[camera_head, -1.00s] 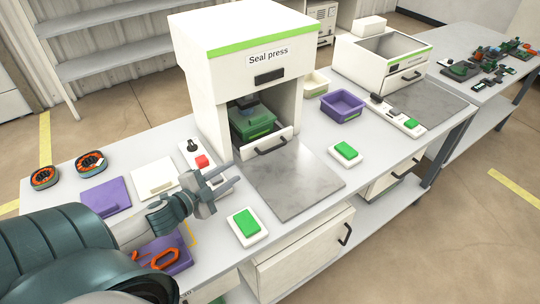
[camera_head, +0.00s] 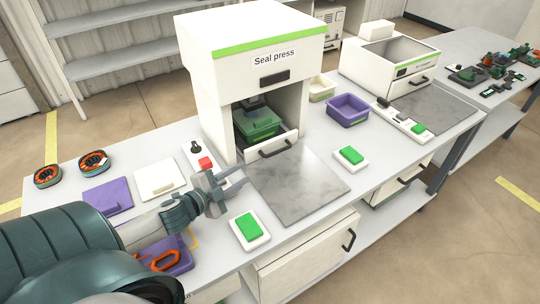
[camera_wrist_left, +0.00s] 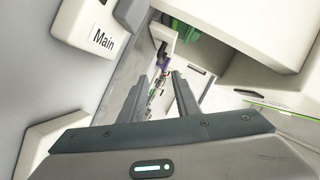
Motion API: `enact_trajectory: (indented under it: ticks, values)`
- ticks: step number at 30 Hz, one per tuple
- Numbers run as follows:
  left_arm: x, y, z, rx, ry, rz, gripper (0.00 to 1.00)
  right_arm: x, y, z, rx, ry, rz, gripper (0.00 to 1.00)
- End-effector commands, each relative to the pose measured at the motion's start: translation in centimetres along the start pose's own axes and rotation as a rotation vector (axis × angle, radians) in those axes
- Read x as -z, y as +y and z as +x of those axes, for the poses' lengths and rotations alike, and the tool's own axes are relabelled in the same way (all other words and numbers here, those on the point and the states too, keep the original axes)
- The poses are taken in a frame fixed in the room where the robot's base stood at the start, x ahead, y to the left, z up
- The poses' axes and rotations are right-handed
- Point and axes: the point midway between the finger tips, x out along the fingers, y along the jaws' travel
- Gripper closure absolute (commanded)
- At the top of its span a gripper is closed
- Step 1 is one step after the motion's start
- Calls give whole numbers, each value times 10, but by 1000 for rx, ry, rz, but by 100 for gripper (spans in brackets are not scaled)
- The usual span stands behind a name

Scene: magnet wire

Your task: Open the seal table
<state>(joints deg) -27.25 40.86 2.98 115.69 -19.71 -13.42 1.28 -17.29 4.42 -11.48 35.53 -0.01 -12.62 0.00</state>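The white seal press (camera_head: 262,89) has a green stripe and a "Seal press" label. In its opening sits the seal table, with a white front (camera_head: 291,137) and a dark bar handle (camera_head: 275,149). A green fixture (camera_head: 258,122) shows behind that front. My left gripper (camera_head: 241,178) is open and empty, left of and nearer than the handle, apart from it. In the left wrist view its two fingers (camera_wrist_left: 162,95) are spread with nothing between them. My right gripper is not in view.
A control box with a red button (camera_head: 205,163) stands close beside my left gripper; a box labelled "Main" (camera_wrist_left: 103,38) shows in the wrist view. A grey plate (camera_head: 298,187) lies before the press, with green buttons (camera_head: 249,227) (camera_head: 350,155) either side. A purple bin (camera_head: 348,109) stands right.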

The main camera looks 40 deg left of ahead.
Motion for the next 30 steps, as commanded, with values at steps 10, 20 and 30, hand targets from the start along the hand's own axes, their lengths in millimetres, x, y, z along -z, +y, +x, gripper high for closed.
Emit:
enact_trajectory:
  ticks: [10, 20, 30]
  values:
    - [1, -2, 43, 2, 0, 0, 70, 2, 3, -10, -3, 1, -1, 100]
    - [1, -2, 87, 1, 0, 0, 70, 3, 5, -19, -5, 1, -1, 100]
    - [1, -2, 131, 1, 0, -1, 70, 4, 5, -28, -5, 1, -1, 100]
